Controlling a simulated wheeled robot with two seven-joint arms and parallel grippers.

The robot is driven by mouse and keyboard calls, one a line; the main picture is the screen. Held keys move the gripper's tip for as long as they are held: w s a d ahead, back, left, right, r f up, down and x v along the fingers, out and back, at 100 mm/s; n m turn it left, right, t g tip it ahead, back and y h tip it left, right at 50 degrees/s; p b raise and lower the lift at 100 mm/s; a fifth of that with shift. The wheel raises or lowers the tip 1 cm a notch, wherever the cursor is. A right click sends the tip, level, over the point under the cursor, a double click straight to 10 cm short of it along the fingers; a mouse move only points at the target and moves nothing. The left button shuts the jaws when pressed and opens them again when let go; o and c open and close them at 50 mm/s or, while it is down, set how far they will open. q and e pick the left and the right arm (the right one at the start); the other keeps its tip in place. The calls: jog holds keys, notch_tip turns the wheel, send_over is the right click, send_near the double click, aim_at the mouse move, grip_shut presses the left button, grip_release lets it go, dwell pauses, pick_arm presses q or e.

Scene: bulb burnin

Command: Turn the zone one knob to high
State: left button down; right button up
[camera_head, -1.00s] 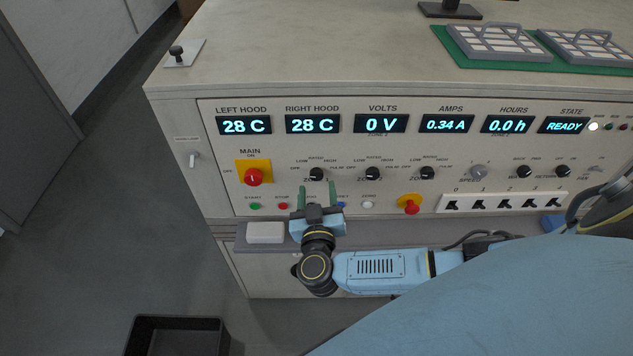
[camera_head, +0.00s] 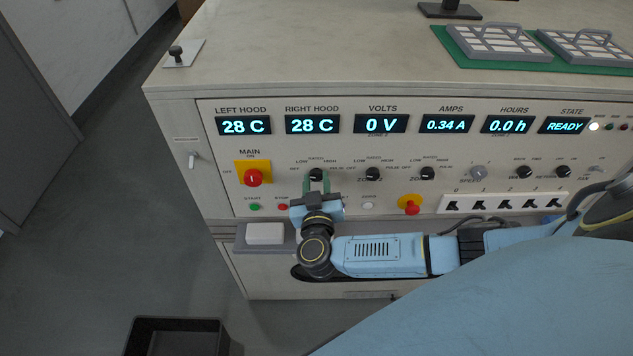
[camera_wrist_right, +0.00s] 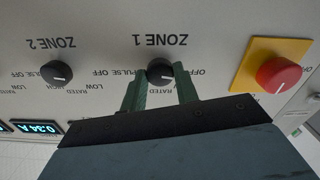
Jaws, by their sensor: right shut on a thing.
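The zone one knob (camera_head: 316,174) is a black round knob on the panel, left of the zone two knob (camera_head: 372,174). My right gripper (camera_head: 317,186) reaches it from below and is shut on it, with a green finger on each side. In the right wrist view, which is upside down, the zone 1 knob (camera_wrist_right: 160,71) sits between the fingertips (camera_wrist_right: 159,82). Its white pointer mark is small, and I cannot tell for sure which setting it marks. My left gripper is not in view.
A red main switch on a yellow plate (camera_head: 240,180) is left of the knob. Green start (camera_head: 255,207) and red stop (camera_head: 283,207) buttons sit below. A white block (camera_head: 265,234) lies on the ledge. A red knob on yellow (camera_head: 411,207) is to the right.

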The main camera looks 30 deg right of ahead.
jog(key=shift+s+r+m+p, duration=0.1)
jog(key=shift+m+p, duration=1)
jog(key=shift+p, duration=1.1)
jog(key=shift+a+m+p, duration=0.1)
jog(key=shift+m+p, duration=0.5)
jog(key=shift+p, duration=0.05)
jog(key=shift+f+m, duration=0.2)
jog(key=shift+m, duration=0.6)
jog(key=m, duration=0.4)
jog(key=shift+m+b, duration=0.3)
jog(key=shift+b, duration=0.05)
jog(key=m+b, duration=0.1)
jog(key=m, duration=0.3)
jog(key=shift+m, duration=0.3)
jog(key=m+b, duration=0.2)
jog(key=m, duration=0.3)
jog(key=shift+b, duration=0.3)
jog(key=shift+m+b, duration=0.85)
jog(key=shift+m, duration=1.45)
